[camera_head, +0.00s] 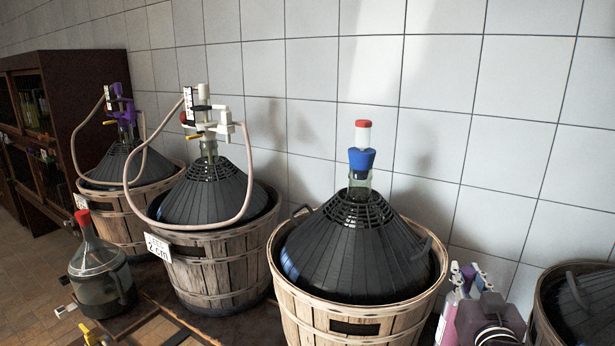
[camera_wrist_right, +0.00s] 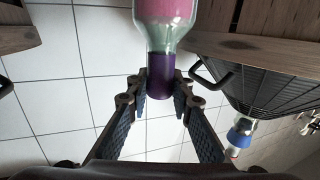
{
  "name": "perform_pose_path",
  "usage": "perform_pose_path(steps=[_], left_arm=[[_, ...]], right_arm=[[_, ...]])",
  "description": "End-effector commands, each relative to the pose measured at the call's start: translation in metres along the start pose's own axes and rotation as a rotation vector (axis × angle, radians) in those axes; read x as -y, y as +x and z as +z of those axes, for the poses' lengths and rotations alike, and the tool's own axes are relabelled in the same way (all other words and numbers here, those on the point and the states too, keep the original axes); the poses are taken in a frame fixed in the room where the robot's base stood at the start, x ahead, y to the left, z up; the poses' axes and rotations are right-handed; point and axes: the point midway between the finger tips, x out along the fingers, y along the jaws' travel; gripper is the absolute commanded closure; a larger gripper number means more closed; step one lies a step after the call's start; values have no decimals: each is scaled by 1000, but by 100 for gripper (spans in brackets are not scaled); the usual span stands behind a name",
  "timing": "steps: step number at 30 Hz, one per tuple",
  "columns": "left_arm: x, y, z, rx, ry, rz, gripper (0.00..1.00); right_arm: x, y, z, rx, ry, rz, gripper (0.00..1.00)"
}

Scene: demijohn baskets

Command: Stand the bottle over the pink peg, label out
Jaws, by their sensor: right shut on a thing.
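My right gripper (camera_head: 480,280) is low at the right of the head view, between the big basket and the basket at the right edge. In the right wrist view the gripper (camera_wrist_right: 160,88) is shut on the purple cap and neck of a clear bottle (camera_wrist_right: 165,30) with pink contents. In the head view a bottle with pink contents (camera_head: 449,312) shows beside my gripper, partly hidden. I cannot make out a label or the pink peg. My left gripper is not in view.
A wicker-style basket (camera_head: 300,312) holds a dark-covered demijohn (camera_head: 350,250) with a blue stopper (camera_head: 361,159). Another basket (camera_head: 540,325) stands at the right edge. Two hosed demijohns and a small red-capped jug (camera_head: 100,275) are left. A tiled wall (camera_head: 440,90) stands behind.

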Motion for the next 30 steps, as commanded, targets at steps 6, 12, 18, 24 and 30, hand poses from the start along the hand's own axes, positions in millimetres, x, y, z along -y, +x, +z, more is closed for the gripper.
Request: perform_pose_path(steps=[6, 12, 18, 24, 30], left_arm=[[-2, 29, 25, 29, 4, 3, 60], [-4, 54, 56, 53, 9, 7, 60], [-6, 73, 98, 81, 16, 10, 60], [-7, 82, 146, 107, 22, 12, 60], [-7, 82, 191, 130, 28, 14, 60]], right_arm=[[25, -32, 0, -5, -1, -51, 100], [45, -65, 1, -4, -4, -96, 100], [66, -104, -3, -4, -6, -141, 100], [83, -144, -13, -4, -6, -179, 100], [94, -178, -26, -5, -9, -203, 100]])
